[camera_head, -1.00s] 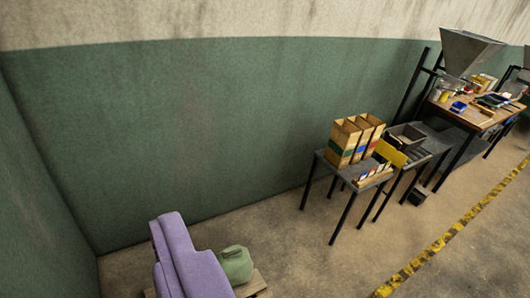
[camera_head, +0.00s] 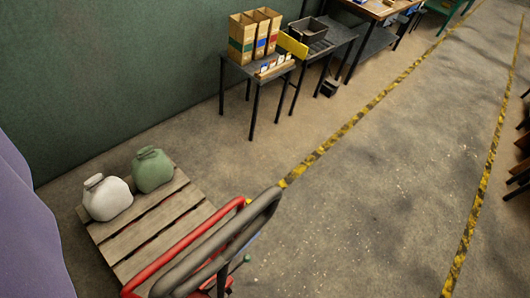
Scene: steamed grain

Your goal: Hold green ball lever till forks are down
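A small green ball (camera_head: 247,258) on a short thin lever shows at the bottom, beside the handle of a red hand truck. The truck's thick dark grey loop handle (camera_head: 262,215) and red frame (camera_head: 178,252) stand at the front edge of a wooden pallet (camera_head: 150,235). The ball is small and partly close behind the dark handle. The forks cannot be made out, so their height does not show. My gripper is not in view, and nothing is seen touching the lever.
A white sack (camera_head: 107,199) and a green sack (camera_head: 153,171) stand on the pallet. A purple shape (camera_head: 30,235) blocks the left edge. A small table (camera_head: 262,70) with bins stands behind.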

